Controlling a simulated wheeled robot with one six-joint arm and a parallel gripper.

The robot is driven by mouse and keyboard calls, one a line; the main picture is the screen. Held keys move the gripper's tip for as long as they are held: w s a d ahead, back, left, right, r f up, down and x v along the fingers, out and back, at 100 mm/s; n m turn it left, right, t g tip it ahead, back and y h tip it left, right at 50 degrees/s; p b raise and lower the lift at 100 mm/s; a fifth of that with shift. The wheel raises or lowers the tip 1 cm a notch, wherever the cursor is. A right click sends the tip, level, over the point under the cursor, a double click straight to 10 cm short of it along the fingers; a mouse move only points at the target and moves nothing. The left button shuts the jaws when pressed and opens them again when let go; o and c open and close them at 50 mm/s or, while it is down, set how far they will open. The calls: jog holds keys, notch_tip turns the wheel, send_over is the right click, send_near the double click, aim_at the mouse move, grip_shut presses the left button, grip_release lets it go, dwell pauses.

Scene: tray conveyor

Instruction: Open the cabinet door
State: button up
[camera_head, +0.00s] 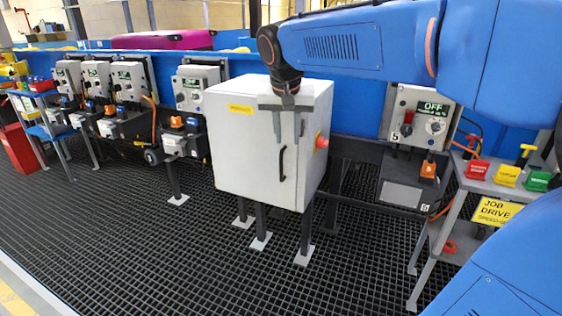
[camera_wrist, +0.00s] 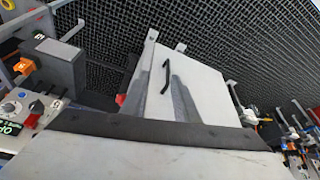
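The cabinet is a light grey box on dark legs in the middle of the head view, with a yellow label (camera_head: 241,109). Its front door (camera_head: 245,155) looks shut. A black vertical bar handle (camera_head: 282,164) sits near the door's right edge; it also shows in the wrist view (camera_wrist: 165,76). My gripper (camera_head: 289,137) is in front of the door's upper right part, fingers pointing down, above the handle. In the wrist view its two fingers (camera_wrist: 163,77) stand apart with nothing between them; the handle appears beyond them, not held.
A red button (camera_head: 321,141) sticks out of the cabinet's right side. A control box (camera_head: 420,116) reading OFF is to the right, beside a stand with coloured switches (camera_head: 507,175). More control boxes (camera_head: 130,80) line the left. The grated floor (camera_head: 180,260) in front is clear.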

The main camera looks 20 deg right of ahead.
jog(key=m, duration=0.1)
send_near(281, 158)
jog(key=shift+h, duration=0.3)
jog(key=x, duration=1.1)
jog(key=shift+w+a+f, duration=0.1)
jog(key=shift+a+f, duration=0.1)
grip_shut()
